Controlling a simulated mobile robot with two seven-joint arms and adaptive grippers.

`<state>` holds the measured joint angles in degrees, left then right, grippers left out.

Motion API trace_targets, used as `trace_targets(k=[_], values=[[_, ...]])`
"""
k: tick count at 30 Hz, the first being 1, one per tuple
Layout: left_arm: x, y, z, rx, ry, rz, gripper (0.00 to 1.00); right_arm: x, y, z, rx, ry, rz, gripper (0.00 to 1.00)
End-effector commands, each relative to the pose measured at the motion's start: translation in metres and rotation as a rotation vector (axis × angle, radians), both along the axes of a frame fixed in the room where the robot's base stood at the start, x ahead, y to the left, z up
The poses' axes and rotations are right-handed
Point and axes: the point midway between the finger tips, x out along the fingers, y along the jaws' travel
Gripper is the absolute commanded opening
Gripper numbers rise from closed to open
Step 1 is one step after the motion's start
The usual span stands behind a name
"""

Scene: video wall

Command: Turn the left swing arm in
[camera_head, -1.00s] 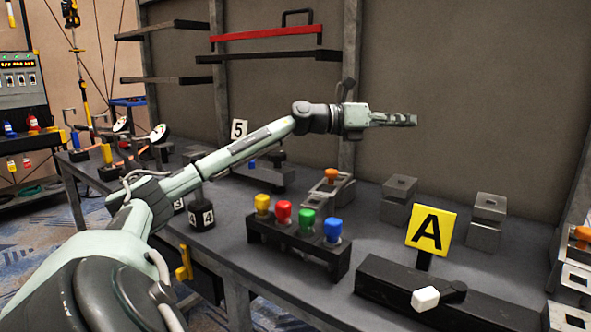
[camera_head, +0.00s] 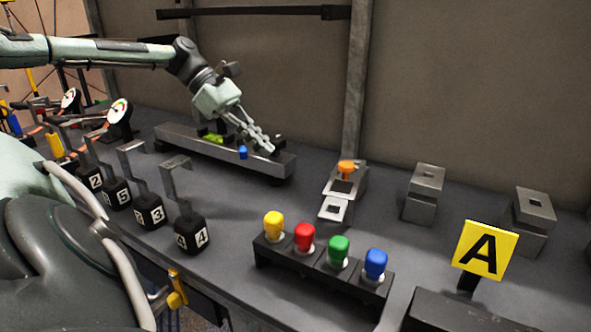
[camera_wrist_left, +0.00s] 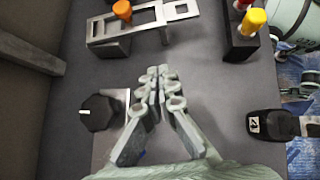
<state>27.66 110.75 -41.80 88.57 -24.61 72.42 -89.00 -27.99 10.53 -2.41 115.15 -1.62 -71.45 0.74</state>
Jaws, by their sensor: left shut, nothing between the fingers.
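My left gripper (camera_head: 267,148) is shut and empty, its fingers pointing down and right over the right end of a long grey rail (camera_head: 180,146). In the left wrist view its closed fingertips (camera_wrist_left: 160,75) point towards an orange-knobbed fixture. The rail carries a lime-green piece (camera_head: 213,138) and a blue knob (camera_head: 243,152). A black many-sided knob (camera_wrist_left: 100,112) with a white mark is left of the fingers in the wrist view, apart from them. I cannot tell which part is the left swing arm; my gripper hides some of the rail. My right gripper is not in view.
The orange-knobbed fixture (camera_head: 346,167) stands right of the rail. A rack of coloured knobs (camera_head: 320,262), numbered black blocks (camera_head: 192,236) and a yellow A sign (camera_head: 484,249) are nearer. Grey metal blocks (camera_head: 425,192) stand at the back right.

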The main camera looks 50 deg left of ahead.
Motion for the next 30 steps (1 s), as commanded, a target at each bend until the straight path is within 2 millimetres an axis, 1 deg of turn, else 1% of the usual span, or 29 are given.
trace_targets(k=[1,4,13,17,20,26,30], values=[[-0.004,0.0,0.001,0.001,0.005,-0.01,0.0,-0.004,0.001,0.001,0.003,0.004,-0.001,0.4],[-0.008,0.001,0.001,0.002,0.005,-0.021,0.0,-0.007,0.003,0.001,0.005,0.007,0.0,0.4],[-0.007,0.0,0.0,0.002,0.005,-0.021,0.0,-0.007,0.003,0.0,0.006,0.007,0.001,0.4],[-0.005,-0.005,-0.005,0.001,0.007,-0.021,0.0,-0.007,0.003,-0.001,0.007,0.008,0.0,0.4],[0.0,-0.014,-0.015,0.0,0.008,-0.023,0.0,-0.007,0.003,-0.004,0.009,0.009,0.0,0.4],[0.013,-0.041,-0.044,-0.001,0.009,-0.023,0.0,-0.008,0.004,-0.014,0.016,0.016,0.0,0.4],[0.023,-0.06,-0.065,-0.002,0.007,-0.023,0.0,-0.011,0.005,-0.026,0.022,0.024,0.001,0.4]])
